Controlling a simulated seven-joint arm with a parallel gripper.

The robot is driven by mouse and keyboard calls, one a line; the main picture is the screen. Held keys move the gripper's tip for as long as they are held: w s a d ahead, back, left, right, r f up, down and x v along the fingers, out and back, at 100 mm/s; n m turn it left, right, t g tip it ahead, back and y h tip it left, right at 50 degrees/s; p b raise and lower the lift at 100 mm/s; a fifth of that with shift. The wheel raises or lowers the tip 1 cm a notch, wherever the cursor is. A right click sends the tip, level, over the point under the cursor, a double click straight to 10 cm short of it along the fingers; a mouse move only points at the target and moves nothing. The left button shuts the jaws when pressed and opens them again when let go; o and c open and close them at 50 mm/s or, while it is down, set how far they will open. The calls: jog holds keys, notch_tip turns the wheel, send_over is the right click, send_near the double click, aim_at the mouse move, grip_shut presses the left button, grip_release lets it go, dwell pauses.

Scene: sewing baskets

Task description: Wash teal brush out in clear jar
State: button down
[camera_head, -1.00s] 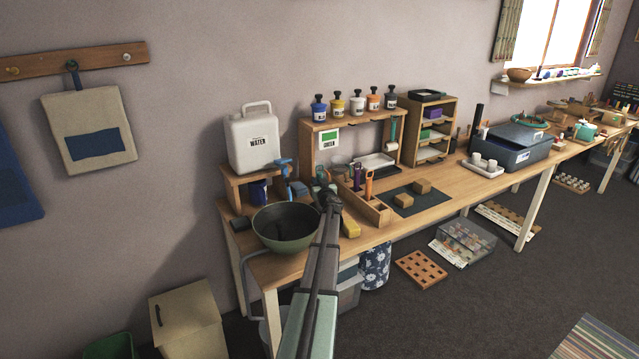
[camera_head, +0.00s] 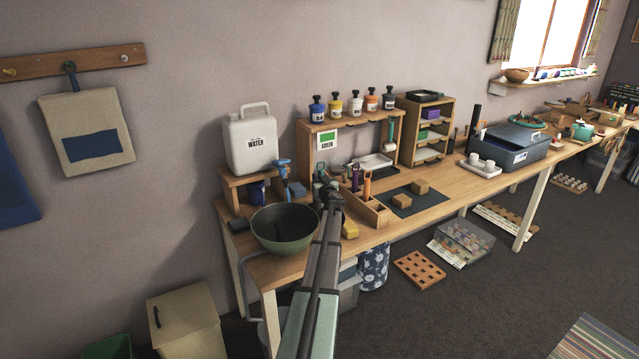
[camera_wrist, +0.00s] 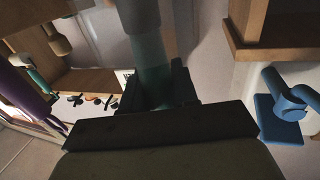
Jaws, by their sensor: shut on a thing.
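My gripper (camera_head: 329,190) is over the near part of the bench, between the green bowl and the divided wooden holder. In the wrist view my gripper (camera_wrist: 158,90) is shut on a dark teal, upright-looking shaft (camera_wrist: 150,55), which looks like the teal brush. Its bristle end is not clear to me. I cannot make out the clear jar in either view; my arm hides part of the bench around the gripper.
A green bowl (camera_head: 285,229) stands left of my arm. The wooden holder (camera_head: 372,209) with upright tools stands close on the right. A yellow block (camera_head: 350,229) lies near the front edge.

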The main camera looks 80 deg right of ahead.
notch_tip(320, 180, up, 7)
dwell(0.9)
jog(key=shift+r, duration=0.1)
dwell(0.5)
jog(key=shift+r, duration=2.5)
